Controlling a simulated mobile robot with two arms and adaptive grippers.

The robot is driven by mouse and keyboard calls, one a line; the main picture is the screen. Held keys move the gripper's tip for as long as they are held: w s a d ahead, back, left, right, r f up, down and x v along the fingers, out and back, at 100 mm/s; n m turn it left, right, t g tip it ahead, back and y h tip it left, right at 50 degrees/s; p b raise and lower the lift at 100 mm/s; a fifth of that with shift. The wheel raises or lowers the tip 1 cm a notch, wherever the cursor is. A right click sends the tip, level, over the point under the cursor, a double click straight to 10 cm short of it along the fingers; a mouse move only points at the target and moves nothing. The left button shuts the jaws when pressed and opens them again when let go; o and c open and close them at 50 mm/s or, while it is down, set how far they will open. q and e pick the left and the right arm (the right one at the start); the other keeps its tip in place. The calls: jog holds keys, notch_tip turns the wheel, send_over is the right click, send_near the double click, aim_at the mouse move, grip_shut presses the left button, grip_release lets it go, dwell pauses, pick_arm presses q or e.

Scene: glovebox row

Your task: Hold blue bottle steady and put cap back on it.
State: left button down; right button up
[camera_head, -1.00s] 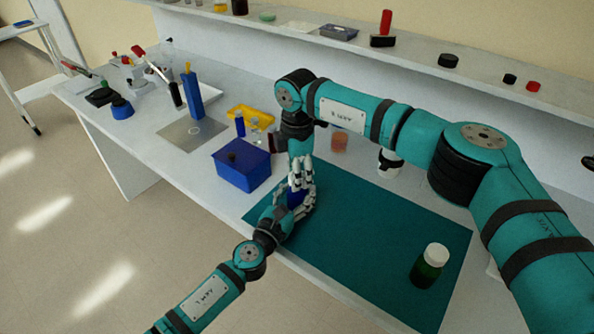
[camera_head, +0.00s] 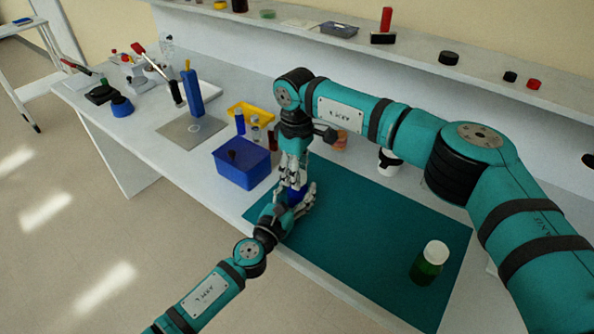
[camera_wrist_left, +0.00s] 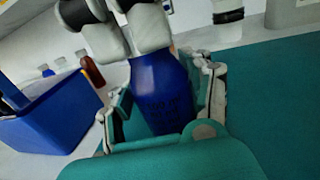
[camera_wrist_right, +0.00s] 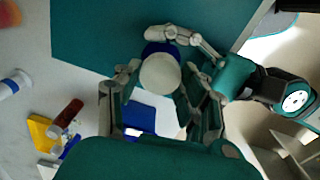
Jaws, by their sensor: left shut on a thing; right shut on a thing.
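The blue bottle (camera_wrist_left: 162,92) stands upright between the fingers of my left gripper (camera_wrist_left: 160,105), which is shut around its body. In the head view, the bottle (camera_head: 295,197) is mostly hidden by both hands over the teal mat's left end. The white cap (camera_wrist_right: 160,73) lies over the bottle's top in the right wrist view, with some blue showing beyond it. My right gripper (camera_head: 293,176) points down from above, directly over the bottle, and is shut on the cap. Its fingers hide the bottle's neck in the left wrist view. I cannot tell whether the cap is seated.
A blue bin (camera_head: 242,172) stands just left of the hands, with small vials and a yellow tray (camera_head: 250,115) behind it. A green bottle with a white lid (camera_head: 429,264) stands at the mat's right. The middle of the teal mat (camera_head: 370,225) is clear.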

jog(key=o, duration=0.7)
jog(key=shift+o, duration=0.2)
jog(key=shift+r, duration=0.1)
jog(key=shift+r, duration=2.2)
jog(key=shift+c, duration=0.5)
